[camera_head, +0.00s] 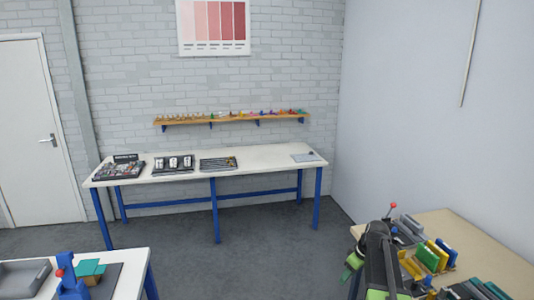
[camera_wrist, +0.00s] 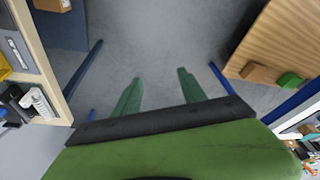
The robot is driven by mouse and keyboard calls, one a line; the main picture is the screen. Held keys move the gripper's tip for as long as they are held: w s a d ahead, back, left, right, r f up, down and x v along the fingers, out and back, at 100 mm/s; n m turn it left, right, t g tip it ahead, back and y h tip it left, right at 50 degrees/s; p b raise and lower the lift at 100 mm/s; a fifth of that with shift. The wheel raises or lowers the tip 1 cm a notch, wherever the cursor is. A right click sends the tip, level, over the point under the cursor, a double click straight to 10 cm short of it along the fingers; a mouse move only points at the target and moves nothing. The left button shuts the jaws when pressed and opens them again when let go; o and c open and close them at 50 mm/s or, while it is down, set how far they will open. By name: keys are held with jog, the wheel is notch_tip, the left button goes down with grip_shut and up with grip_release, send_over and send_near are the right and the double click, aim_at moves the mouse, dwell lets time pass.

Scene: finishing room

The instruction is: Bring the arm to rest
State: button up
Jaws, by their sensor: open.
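My gripper (camera_wrist: 160,80) has two green fingers spread apart in the wrist view, with nothing between them but grey floor. In the head view my gripper (camera_head: 350,268) is at the lower right, beside the left edge of the wooden-topped table (camera_head: 447,222). My dark arm with green parts is folded in front of that table and hides part of it. I cannot tell from one moment whether the arm is moving.
Colored parts in a holder (camera_head: 432,255) stand close to my arm. A white bench (camera_head: 270,162) with trays is at the back wall, and another table (camera_head: 128,262) is at lower left. The floor (camera_head: 250,255) between is clear.

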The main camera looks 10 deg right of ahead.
jog(key=s+a+f+g+b, duration=0.1)
jog(key=a+f, duration=0.1)
jog(key=a, duration=1.3)
jog(key=s+a+f+g+h+b, duration=0.1)
jog(key=s+a, duration=0.3)
jog(key=a, duration=0.3)
jog(key=s+a+f+b, duration=0.1)
jog(key=s+a, duration=0.2)
jog(key=a, duration=0.3)
jog(key=s+m, duration=0.1)
jog(key=m, duration=0.1)
jog(key=s+d+m, duration=0.1)
jog(key=s+m, duration=0.1)
jog(key=s+m+h, duration=0.1)
jog(key=m, duration=0.1)
jog(key=shift+s+d+g, duration=0.3)
jog(key=shift+s+g, duration=0.05)
jog(key=shift+g, duration=0.05)
